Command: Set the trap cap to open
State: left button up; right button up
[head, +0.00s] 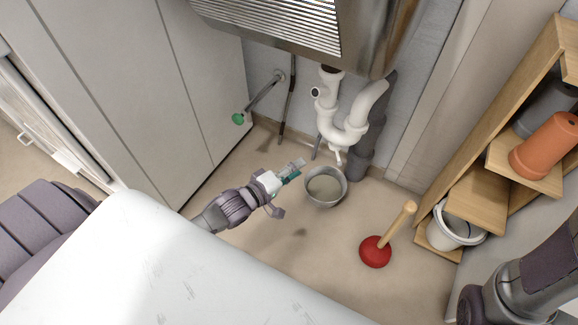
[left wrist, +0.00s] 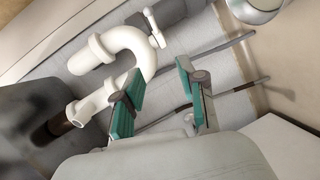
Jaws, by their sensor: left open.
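The white trap pipe (head: 345,130) hangs in a U-bend under the basin. A small white cap with a lever-like handle (head: 338,156) sits at the bottom of the bend. In the left wrist view the cap (left wrist: 155,27) is at the top, beside the bend (left wrist: 135,38), with its handle sticking out. My left gripper (head: 288,178) is open and empty, left of the bucket and apart from the cap. Its teal-padded fingers (left wrist: 163,88) show spread in the left wrist view. My right gripper is out of view; only part of my right arm shows at bottom right.
A grey bucket (head: 326,204) stands on the floor below the trap. A red plunger (head: 376,252) stands to its right. A wooden shelf (head: 478,200) with pots is at the right. The steel basin (head: 300,30) overhangs the pipes. A white surface (head: 180,270) fills the foreground.

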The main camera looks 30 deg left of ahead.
pick_arm(q)
jog(key=shift+v, duration=1.05)
jog(key=shift+p, duration=0.3)
